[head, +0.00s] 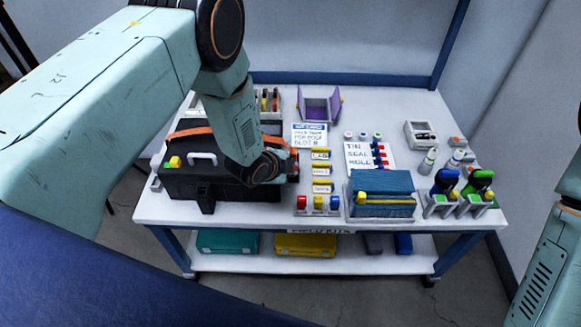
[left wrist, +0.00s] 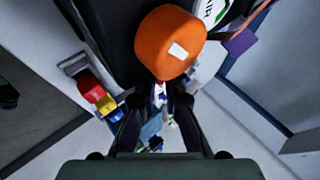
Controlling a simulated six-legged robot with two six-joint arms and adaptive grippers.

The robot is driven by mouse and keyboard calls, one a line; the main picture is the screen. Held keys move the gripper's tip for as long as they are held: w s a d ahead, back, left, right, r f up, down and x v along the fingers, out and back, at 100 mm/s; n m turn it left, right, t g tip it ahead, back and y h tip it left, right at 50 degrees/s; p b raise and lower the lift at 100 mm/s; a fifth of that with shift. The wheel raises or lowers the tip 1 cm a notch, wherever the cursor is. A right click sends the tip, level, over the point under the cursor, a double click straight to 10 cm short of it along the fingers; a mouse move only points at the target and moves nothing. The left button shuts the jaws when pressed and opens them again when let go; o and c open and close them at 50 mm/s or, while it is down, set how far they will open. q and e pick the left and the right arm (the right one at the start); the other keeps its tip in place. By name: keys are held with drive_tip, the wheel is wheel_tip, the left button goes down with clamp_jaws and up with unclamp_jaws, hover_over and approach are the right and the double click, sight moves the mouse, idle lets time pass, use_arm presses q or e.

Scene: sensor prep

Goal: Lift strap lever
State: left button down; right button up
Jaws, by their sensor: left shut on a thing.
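A black case (head: 230,188) with a white handle and an orange strap (head: 188,133) across its top sits at the left of the table. My left arm comes down over its right end. My left gripper (head: 278,168) is at the case's right end, mostly hidden by my own wrist. In the left wrist view, the rounded orange strap lever (left wrist: 168,42) with a white mark lies just beyond the fingers of my left gripper (left wrist: 160,98). The fingers are shut on the lever's near edge; the exact contact is hard to see. My right gripper is out of view.
Right of the case stand red, yellow and blue pegs (head: 318,203), yellow-edged labels (head: 320,171) and a blue box (head: 381,186). A purple open holder (head: 320,108) stands behind. Green and blue tools (head: 478,182) are at the right. A lower shelf (head: 345,262) holds boxes.

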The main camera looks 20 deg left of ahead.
use_arm(q)
drive_tip(key=c, duration=1.4)
unclamp_jaws()
drive_tip(key=shift+c, duration=0.2)
drive_tip(key=v, duration=1.2)
drive_tip(key=s+a+f+n+g+y, duration=0.1)
drive_tip(key=s+n, duration=0.4)
drive_tip(key=s, duration=0.5)
drive_tip(key=s+a+f+n+g, duration=0.1)
drive_tip(key=s+f+n+g, duration=0.3)
drive_tip(key=s, duration=0.7)
drive_tip(key=s+a+f+n+g+y, duration=0.1)
drive_tip(key=s+f+n+g, duration=0.2)
drive_tip(key=s, duration=0.7)
wheel_tip(320, 180, down, 2)
drive_tip(key=n, duration=0.4)
drive_tip(key=shift+s+n+y, duration=0.2)
drive_tip(key=shift+n+y, duration=0.1)
drive_tip(key=shift+n, duration=0.1)
